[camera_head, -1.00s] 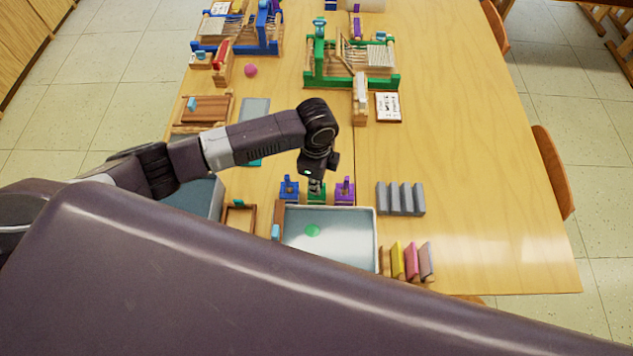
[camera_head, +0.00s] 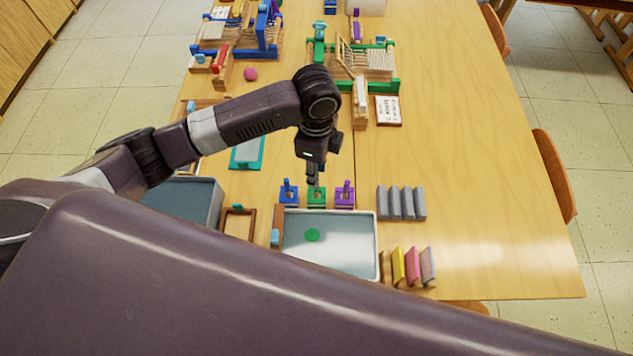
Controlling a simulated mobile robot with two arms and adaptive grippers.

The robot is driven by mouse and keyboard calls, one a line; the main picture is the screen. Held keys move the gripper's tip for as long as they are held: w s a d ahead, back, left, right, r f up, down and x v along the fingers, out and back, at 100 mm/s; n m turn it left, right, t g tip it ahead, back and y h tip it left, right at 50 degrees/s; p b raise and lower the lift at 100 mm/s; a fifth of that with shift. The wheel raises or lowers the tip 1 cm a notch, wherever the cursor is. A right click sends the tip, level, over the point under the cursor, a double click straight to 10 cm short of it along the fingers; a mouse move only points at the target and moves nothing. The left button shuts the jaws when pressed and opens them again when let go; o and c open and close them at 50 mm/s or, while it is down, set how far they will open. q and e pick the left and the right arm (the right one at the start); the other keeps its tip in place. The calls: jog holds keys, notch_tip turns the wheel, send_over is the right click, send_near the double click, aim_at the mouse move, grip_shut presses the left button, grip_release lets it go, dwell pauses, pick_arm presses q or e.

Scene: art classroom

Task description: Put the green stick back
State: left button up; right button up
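A small green holder (camera_head: 316,196) stands on the table between a blue holder (camera_head: 288,194) and a purple holder (camera_head: 344,196). The blue and purple holders each have an upright stick of their own colour. My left gripper (camera_head: 313,178) points down right over the green holder, its fingertips at or just above its top. The fingers are small and dark, so I cannot tell how far apart they are. No green stick can be made out clearly; the gripper covers that spot. My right gripper is not in view.
A white-rimmed tray (camera_head: 365,250) with a green round spot (camera_head: 312,235) lies in front of the holders. A grey slotted rack (camera_head: 401,203) and several coloured upright pieces (camera_head: 412,265) stand to the right. A green loom (camera_head: 352,85) stands behind. The table's right side is clear.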

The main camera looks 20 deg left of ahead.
pick_arm(q)
notch_tip(320, 180, up, 4)
jog(key=shift+f, duration=0.15)
dwell(0.5)
